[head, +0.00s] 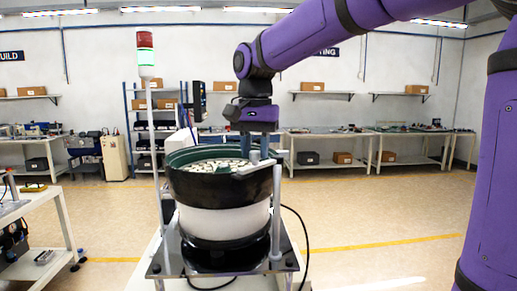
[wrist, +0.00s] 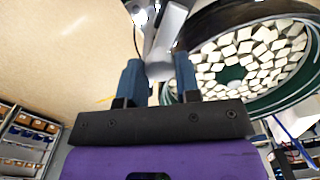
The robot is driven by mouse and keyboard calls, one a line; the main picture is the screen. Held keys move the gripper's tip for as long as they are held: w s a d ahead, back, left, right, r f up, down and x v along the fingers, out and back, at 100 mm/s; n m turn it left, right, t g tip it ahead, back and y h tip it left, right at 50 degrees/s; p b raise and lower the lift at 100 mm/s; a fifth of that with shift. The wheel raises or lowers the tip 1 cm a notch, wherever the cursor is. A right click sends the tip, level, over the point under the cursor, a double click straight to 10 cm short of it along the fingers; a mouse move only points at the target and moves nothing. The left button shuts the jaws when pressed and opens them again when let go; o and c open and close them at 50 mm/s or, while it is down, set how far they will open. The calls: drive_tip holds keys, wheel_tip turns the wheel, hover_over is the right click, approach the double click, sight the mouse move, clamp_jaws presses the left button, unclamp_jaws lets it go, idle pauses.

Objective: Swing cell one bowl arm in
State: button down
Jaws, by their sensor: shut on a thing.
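The bowl feeder has a dark green and black bowl (head: 222,190) filled with pale square parts, on a white drum. A grey bowl arm (head: 258,168) reaches from the top of a grey post (head: 277,215) at the bowl's right side over the rim. My gripper (head: 245,146) points down at the arm from above. In the wrist view, my gripper (wrist: 158,82) has its two blue-grey fingers on either side of a grey metal piece of the bowl arm (wrist: 163,50), shut on it. The exact contact is partly hidden. The bowl (wrist: 235,75) shows at right.
A signal tower (head: 146,60) with red and green bands stands left of the bowl. The feeder stands on a dark plate (head: 175,267). A black cable hangs at its right. A cart (head: 45,215) is at left; shelves and benches line the back wall. Floor at right is clear.

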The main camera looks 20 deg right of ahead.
drive_tip(key=w+m, duration=0.2)
drive_tip(key=m, duration=0.1)
drive_tip(key=w+m, duration=0.2)
drive_tip(key=m, duration=0.1)
drive_tip(key=w+m, duration=0.2)
drive_tip(key=m, duration=0.1)
drive_tip(key=shift+w, duration=0.1)
drive_tip(key=shift+w+d+m, duration=0.6)
drive_tip(key=shift+w+m, duration=0.1)
drive_tip(key=shift+m, duration=0.7)
drive_tip(key=shift+w+d+m, duration=0.6)
drive_tip(key=shift+w+m, duration=0.05)
drive_tip(key=shift+m, duration=0.75)
drive_tip(key=shift+w+d+m, duration=0.6)
drive_tip(key=shift+w+m, duration=0.1)
drive_tip(key=shift+m, duration=0.7)
drive_tip(key=shift+d, duration=0.1)
drive_tip(key=c, duration=0.8)
unclamp_jaws()
